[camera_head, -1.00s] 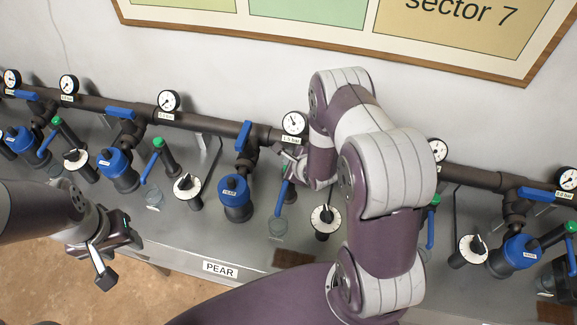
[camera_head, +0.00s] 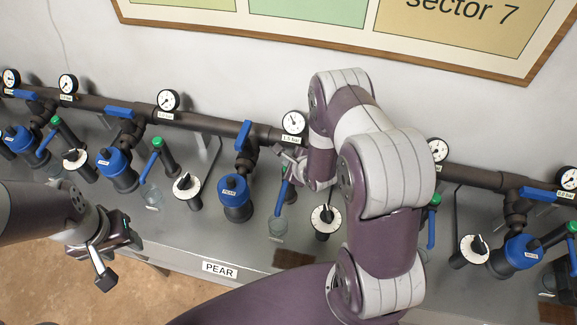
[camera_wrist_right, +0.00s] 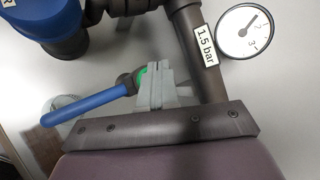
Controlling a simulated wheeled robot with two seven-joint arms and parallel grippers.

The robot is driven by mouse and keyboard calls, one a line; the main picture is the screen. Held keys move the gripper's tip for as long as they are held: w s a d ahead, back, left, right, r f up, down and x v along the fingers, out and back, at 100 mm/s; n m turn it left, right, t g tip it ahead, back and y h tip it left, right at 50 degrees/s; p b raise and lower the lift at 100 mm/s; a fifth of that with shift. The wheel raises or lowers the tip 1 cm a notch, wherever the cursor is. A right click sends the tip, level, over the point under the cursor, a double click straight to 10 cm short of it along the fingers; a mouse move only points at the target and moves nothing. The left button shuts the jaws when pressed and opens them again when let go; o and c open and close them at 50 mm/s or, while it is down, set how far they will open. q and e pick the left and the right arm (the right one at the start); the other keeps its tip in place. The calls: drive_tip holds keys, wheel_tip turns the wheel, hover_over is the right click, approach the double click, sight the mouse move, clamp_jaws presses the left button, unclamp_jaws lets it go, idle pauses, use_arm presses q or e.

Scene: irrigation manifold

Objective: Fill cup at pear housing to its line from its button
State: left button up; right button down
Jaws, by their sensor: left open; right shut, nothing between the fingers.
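The pear housing (camera_head: 235,198) is a blue-capped filter under the pipe, behind the PEAR label (camera_head: 220,269). A clear cup (camera_head: 278,228) stands on the bench to its right, below a tap with a blue lever (camera_head: 284,192). The cup's water level and line are too small to tell. My right gripper (camera_wrist_right: 155,84) is shut and empty, its tips at the green button (camera_wrist_right: 142,76) on that tap. I cannot tell whether the button is pressed in. In the wrist view the cup (camera_wrist_right: 62,103) is partly behind the blue lever. My left gripper (camera_head: 112,262) is open, empty, at the bench's front left.
Similar housings, such as one at the left (camera_head: 117,168) and one at the right (camera_head: 520,250), line the bench. A round dial (camera_head: 325,217) stands right of the cup. A 1.5 bar gauge (camera_head: 293,122) sits above. My right arm hides the bench right of the dial.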

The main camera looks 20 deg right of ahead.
drive_tip(key=shift+f+b, duration=0.45)
drive_tip(key=shift+f, duration=0.1)
idle(0.5)
drive_tip(key=shift+r, duration=0.1)
drive_tip(key=shift+r+p, duration=0.85)
drive_tip(key=shift+p, duration=0.05)
drive_tip(key=shift+r, duration=0.1)
wheel_tip(320, 180, up, 5)
drive_tip(key=p, duration=0.4)
drive_tip(key=shift+p, duration=0.3)
idle(2.0)
